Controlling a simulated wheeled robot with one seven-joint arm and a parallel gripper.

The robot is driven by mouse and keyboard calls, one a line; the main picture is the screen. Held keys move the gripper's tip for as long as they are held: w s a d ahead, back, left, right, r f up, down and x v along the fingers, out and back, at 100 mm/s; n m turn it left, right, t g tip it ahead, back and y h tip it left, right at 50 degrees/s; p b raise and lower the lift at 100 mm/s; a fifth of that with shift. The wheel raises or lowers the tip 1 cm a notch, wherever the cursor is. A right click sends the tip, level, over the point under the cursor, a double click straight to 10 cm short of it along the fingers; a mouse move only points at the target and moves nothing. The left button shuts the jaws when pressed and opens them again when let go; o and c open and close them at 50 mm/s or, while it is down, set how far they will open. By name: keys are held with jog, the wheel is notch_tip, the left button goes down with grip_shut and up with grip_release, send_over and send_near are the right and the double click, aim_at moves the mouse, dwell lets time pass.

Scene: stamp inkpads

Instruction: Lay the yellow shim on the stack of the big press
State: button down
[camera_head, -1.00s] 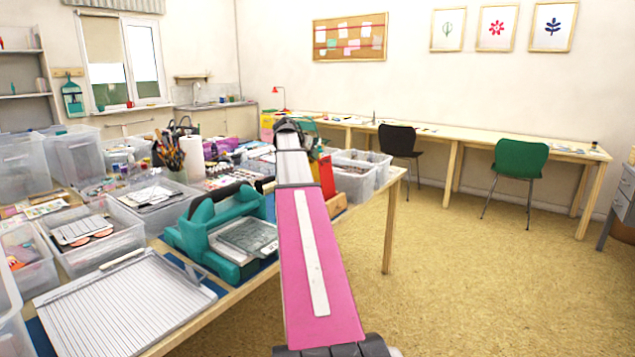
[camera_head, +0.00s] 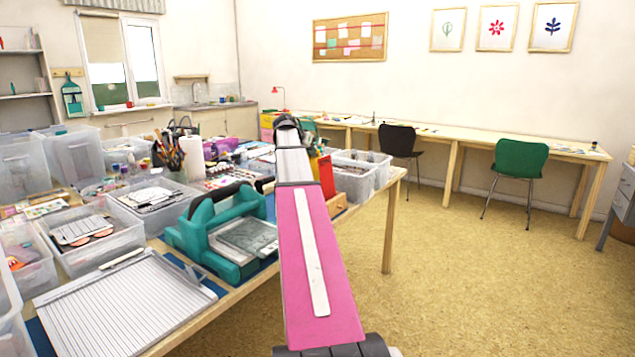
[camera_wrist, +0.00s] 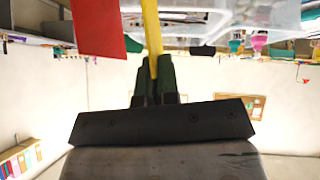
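The big press, a teal machine (camera_head: 190,238), stands near the table's front edge in the head view, left of my arm. A grey plate stack (camera_head: 248,238) lies on its bed. In the wrist view my gripper (camera_wrist: 154,72) has its dark green fingers close together on a narrow yellow strip, the yellow shim (camera_wrist: 152,28), seen nearly edge-on. The strip runs up from the fingertips and out of the picture.
A red sheet-like thing (camera_wrist: 98,25) is beside the shim in the wrist view; something red (camera_head: 327,178) also shows right behind my arm in the head view. A ribbed white board (camera_head: 120,305) and clear bins (camera_head: 95,262) crowd the table left of the press. Floor at right is open.

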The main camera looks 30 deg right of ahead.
notch_tip(320, 180, up, 6)
jog(key=w, duration=0.1)
jog(key=shift+a, duration=0.2)
dwell(0.5)
jog(key=shift+a, duration=0.1)
